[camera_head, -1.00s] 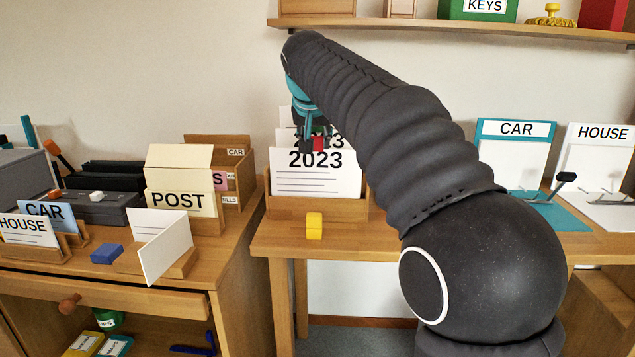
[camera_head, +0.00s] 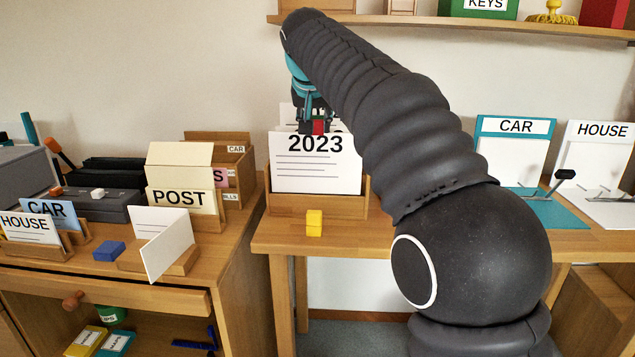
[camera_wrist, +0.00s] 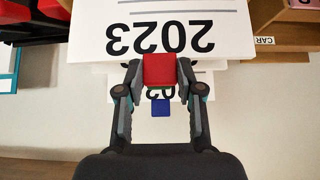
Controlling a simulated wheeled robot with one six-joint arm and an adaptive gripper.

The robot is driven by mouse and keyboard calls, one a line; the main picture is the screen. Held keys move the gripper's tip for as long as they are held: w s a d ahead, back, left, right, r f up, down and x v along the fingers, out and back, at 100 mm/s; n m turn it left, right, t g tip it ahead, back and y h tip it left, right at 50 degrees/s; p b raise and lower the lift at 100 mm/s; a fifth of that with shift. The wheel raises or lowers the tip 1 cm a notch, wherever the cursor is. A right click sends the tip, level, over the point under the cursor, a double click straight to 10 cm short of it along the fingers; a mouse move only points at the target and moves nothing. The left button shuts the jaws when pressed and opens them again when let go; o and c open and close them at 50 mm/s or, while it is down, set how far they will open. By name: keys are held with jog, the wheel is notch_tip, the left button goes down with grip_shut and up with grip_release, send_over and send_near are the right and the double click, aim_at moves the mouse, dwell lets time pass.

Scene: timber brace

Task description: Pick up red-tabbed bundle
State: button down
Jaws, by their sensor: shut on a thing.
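The red-tabbed bundle (camera_head: 317,170) is the front white card stack marked 2023, upright in the wooden holder (camera_head: 300,206). Its red tab (camera_head: 318,127) is at its top edge. My gripper (camera_head: 317,125) is shut on this tab from above. In the wrist view, the red tab (camera_wrist: 160,71) sits between both fingers of my gripper (camera_wrist: 160,77), and the bundle (camera_wrist: 200,18) reads upside down. I cannot tell whether its bottom edge is clear of the holder. Another bundle with a blue tab (camera_wrist: 161,108) stands behind it, mostly hidden in the head view.
A yellow block (camera_head: 314,223) lies in front of the holder. A POST stand (camera_head: 180,185) and a brown sorter (camera_head: 230,150) are to the left. CAR (camera_head: 515,150) and HOUSE (camera_head: 598,155) boards stand to the right. A shelf (camera_head: 400,20) is above.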

notch_tip(320, 180, up, 6)
dwell(1.0)
dwell(0.4)
